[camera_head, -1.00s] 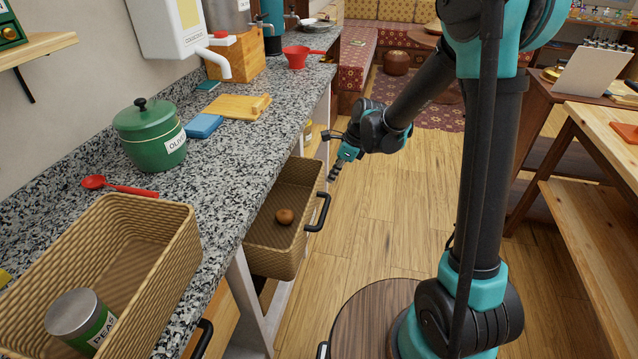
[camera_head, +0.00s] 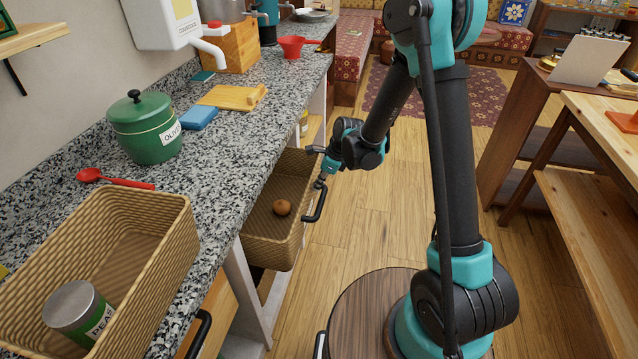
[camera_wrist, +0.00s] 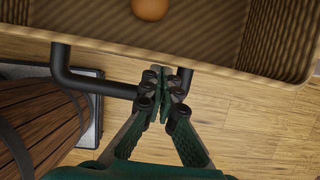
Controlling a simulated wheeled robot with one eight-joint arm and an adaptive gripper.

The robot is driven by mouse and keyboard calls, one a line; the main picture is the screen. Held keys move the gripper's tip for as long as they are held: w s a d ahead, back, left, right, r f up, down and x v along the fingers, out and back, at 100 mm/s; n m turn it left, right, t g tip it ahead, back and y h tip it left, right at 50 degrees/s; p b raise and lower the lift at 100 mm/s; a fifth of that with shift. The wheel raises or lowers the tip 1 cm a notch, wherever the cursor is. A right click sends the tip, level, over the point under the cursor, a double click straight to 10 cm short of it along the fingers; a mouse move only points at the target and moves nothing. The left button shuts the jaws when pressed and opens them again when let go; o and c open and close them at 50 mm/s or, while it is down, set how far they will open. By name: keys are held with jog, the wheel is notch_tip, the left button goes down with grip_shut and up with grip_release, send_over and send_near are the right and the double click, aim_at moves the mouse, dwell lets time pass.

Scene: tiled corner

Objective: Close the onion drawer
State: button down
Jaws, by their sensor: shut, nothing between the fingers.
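The onion drawer (camera_head: 262,252) is a wicker drawer pulled out from under the granite counter. A round brown onion (camera_head: 282,207) lies in it; it also shows at the top of the wrist view (camera_wrist: 151,8). The drawer has a black bar handle (camera_head: 318,205) on its front. My gripper (camera_head: 319,184) is at the handle, just outside the drawer front. In the wrist view my gripper (camera_wrist: 163,84) is shut and empty, its fingertips overlapping the line of the handle (camera_wrist: 95,84). I cannot tell whether they touch it.
The counter (camera_head: 235,130) runs along the left, bearing a wicker basket (camera_head: 165,270), a green pot (camera_head: 145,128) and a red ladle (camera_head: 120,181). Another black handle (camera_head: 199,335) is below, nearer. A wooden table (camera_head: 610,130) stands right.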

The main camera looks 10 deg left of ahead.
jog(key=a, duration=0.5)
jog(key=shift+w, duration=0.2)
